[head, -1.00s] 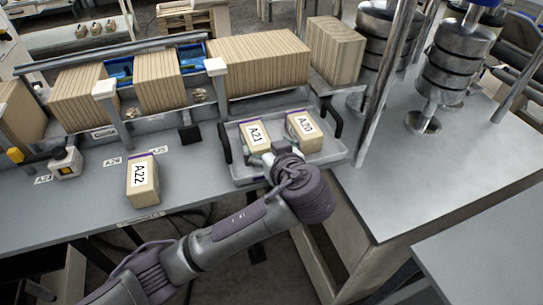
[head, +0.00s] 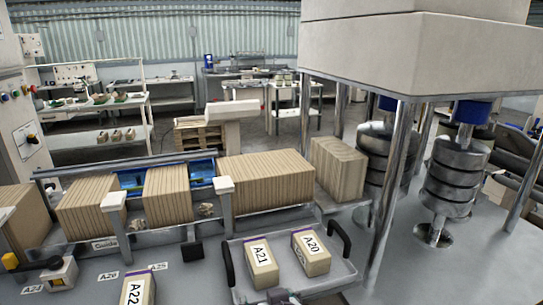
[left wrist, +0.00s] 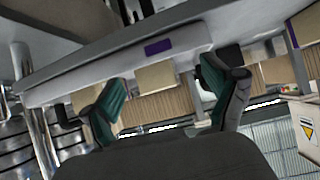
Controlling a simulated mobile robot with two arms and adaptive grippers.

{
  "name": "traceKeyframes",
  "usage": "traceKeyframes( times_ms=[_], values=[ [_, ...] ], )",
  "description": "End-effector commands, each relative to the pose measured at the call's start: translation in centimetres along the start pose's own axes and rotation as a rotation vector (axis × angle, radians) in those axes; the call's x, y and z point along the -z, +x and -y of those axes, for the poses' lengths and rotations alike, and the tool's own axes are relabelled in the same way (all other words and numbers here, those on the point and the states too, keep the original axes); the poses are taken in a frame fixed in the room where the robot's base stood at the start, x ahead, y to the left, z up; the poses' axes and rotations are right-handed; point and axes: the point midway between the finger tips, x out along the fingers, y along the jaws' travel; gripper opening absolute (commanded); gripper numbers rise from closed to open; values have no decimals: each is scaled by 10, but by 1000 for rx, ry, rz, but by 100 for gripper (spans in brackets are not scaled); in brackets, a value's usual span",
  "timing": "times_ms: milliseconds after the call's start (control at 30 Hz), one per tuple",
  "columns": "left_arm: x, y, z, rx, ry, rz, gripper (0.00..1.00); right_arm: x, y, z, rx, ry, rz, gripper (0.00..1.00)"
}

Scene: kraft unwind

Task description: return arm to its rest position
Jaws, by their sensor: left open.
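Box A21 (head: 262,268) and box A20 (head: 311,256) stand side by side, apart, in a grey tray (head: 345,268) with black handles. My right gripper is not in view.
Box A22 (head: 138,291) stands on the grey bench left of the tray, cut by the picture edge. Striped stacks (head: 265,178) line the rail behind. Steel posts (head: 389,190) and a machine with metal discs (head: 455,178) stand at right.

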Motion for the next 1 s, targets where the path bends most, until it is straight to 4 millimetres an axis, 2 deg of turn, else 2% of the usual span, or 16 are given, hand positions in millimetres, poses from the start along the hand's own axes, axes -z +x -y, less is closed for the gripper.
traceKeyframes(
  times_ms=[33,167,233,300,400,600,933,1000],
  values=[
    [-26,6,14,-17,19,88,87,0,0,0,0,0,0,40],
    [-87,13,54,-80,79,291,87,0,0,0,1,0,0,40],
    [-122,12,82,-120,110,390,87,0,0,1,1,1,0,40],
    [-150,7,109,-154,139,460,87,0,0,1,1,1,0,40],
    [-178,-1,140,-188,174,521,87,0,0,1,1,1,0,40],
    [-215,-20,188,-225,234,590,87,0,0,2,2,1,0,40],
    [-249,-56,250,-257,337,647,87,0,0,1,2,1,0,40],
    [-264,-38,245,-261,340,652,87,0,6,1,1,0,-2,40]
  ],
)
